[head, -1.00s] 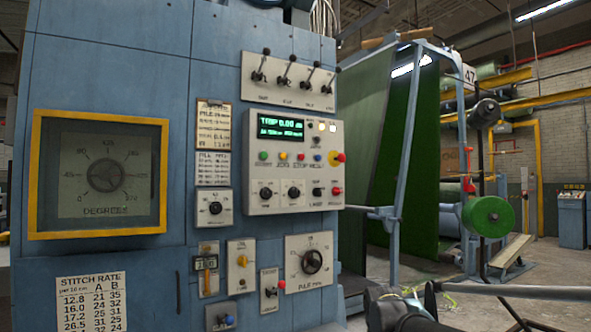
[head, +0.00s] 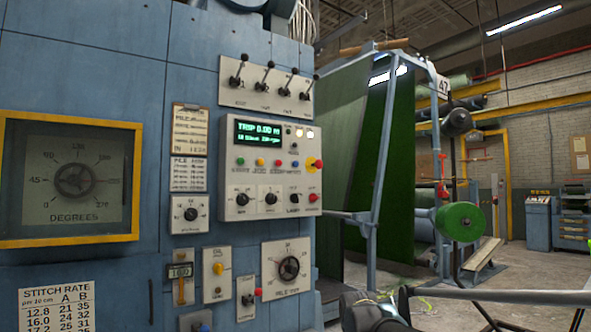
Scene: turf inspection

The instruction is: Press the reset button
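A grey control box (head: 228,165) sticks out from the blue machine cabinet. Its green display (head: 258,133) starts with the word TRIP. The labels are too small to tell which button is reset. I cannot make out my gripper's fingers in this view.
Levers (head: 265,78) stand above the box. A yellow-framed degree dial (head: 74,180) is at the left. Small plates with a yellow button (head: 218,268), a toggle and a pile dial (head: 288,268) sit below. A green turf roll (head: 460,221) is at the right.

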